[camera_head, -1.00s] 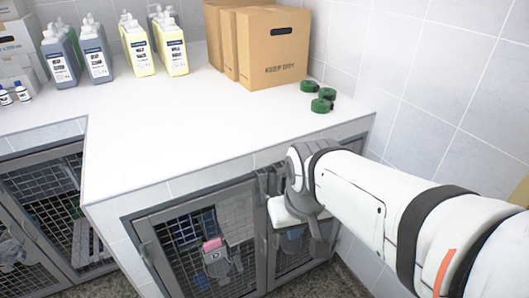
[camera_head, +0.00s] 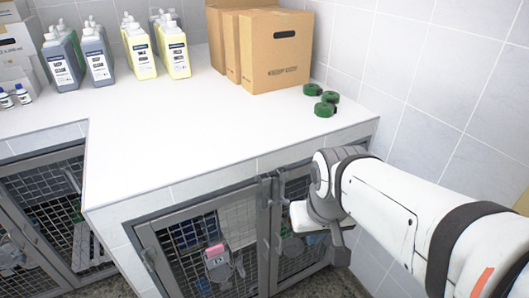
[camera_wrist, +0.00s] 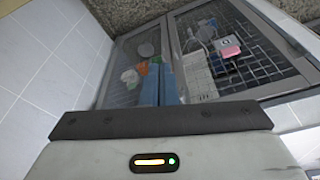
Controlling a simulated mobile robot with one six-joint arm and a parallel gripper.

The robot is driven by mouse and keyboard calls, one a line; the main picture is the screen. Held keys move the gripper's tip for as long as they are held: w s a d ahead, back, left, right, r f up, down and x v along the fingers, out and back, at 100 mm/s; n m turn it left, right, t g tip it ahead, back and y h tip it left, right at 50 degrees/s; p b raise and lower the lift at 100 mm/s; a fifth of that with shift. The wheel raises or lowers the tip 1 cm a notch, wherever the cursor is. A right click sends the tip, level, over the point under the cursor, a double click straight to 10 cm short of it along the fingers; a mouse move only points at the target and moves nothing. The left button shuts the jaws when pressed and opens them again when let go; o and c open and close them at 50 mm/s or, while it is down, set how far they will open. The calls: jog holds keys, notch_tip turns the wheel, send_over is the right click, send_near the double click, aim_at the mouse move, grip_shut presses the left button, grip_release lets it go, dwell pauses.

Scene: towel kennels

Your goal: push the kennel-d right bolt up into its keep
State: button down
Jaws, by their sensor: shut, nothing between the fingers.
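Two mesh kennel doors stand side by side under the counter: a left door (camera_head: 205,252) and a right door (camera_head: 290,262). I cannot read which is kennel-d. Grey bolt hardware (camera_head: 268,192) sits at the top of the uprights where they meet, under the counter edge; the bolt's exact height is unclear. My gripper (camera_head: 303,216) is shut and empty, just right of this hardware and in front of the right door. Its fingertips are not clearly visible. In the wrist view, its dark bar and white body cover the lower part, with both doors beyond.
A pink-topped tag (camera_head: 215,250) hangs on the left door. The white counter (camera_head: 200,140) carries bottles, cardboard boxes (camera_head: 275,50) and green rolls (camera_head: 325,108). A tiled wall (camera_head: 440,90) stands close on the right.

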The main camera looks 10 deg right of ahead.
aim_at(284, 200)
jog(key=c, duration=2.2)
grip_release()
